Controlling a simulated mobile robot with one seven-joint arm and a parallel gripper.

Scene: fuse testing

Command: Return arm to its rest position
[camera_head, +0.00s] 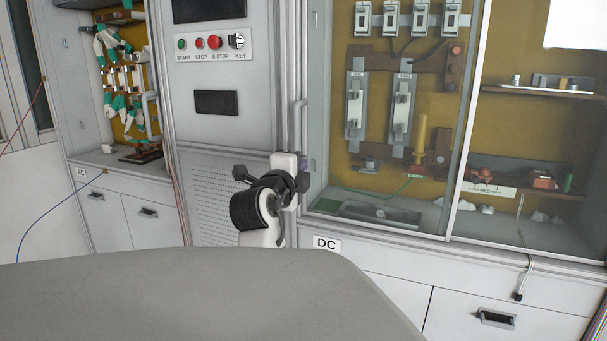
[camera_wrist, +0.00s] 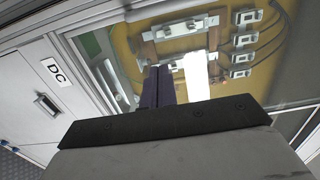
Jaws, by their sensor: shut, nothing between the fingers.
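My gripper (camera_wrist: 159,86) shows in the wrist view as two dark purple fingers pressed together, with nothing between them. They point at the glass-fronted DC cabinet. In the head view my arm is raised in front of this cabinet, with my gripper (camera_head: 308,168) by the left edge of the glass door (camera_head: 455,150), near its vertical handle (camera_head: 299,120). The gripper is small and partly hidden by my own wrist there. I cannot tell whether the fingertips touch the door or frame.
A control panel (camera_head: 213,44) with START, STOP, E-STOP and KEY is left of the DC cabinet. An open AC cabinet (camera_head: 105,160) with wiring stands at far left. Drawers (camera_head: 495,318) run below. A blue cable (camera_head: 55,205) and a red cable (camera_head: 22,122) hang at left.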

